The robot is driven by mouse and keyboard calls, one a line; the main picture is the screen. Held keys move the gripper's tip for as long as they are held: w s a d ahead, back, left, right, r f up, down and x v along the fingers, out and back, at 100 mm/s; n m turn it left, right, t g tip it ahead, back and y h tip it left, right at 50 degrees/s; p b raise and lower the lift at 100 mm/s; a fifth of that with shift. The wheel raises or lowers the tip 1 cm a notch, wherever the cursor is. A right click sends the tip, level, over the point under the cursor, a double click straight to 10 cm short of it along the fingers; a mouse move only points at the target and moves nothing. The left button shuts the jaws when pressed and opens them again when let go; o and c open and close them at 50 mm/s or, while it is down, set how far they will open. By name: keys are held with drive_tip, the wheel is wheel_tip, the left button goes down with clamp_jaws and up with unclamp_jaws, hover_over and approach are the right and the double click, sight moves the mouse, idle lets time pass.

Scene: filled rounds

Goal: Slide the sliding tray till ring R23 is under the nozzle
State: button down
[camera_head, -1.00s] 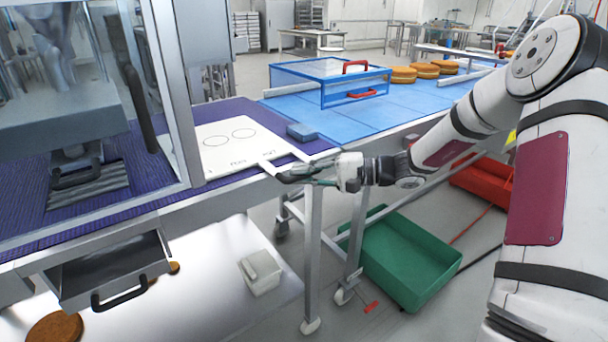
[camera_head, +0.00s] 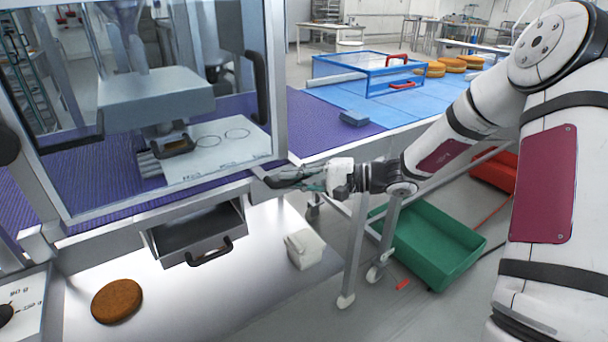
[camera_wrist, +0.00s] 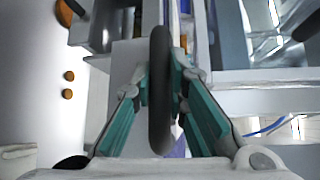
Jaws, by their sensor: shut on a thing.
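The sliding tray (camera_head: 200,162) is a white plate lying flat on the purple bed inside the clear-walled machine. Two thin ring outlines are drawn on it, a left ring (camera_head: 207,141) and a right ring (camera_head: 237,133). The labels beside them are too small to read, so I cannot tell which is R23. The nozzle head (camera_head: 173,143) hangs at the tray's left end, left of both rings. My gripper (camera_head: 273,181) is at the machine's right front edge. In the wrist view my gripper's (camera_wrist: 161,85) teal fingers are shut on a dark upright handle bar (camera_wrist: 160,120).
An open metal drawer (camera_head: 198,232) with a black handle juts out below the machine. A brown round (camera_head: 117,301) and a white tub (camera_head: 304,248) lie on the lower shelf. A green crate (camera_head: 430,245) stands on the floor. A small blue block (camera_head: 354,118) sits on the belt.

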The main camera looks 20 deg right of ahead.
drive_tip(key=shift+s+a+f, duration=0.1)
drive_tip(key=shift+s+a, duration=0.2)
drive_tip(key=shift+a, duration=0.5)
drive_tip(key=c, duration=1.6)
unclamp_jaws()
drive_tip(key=shift+o, duration=0.2)
drive_tip(key=v, duration=1.2)
drive_tip(key=shift+s, duration=0.1)
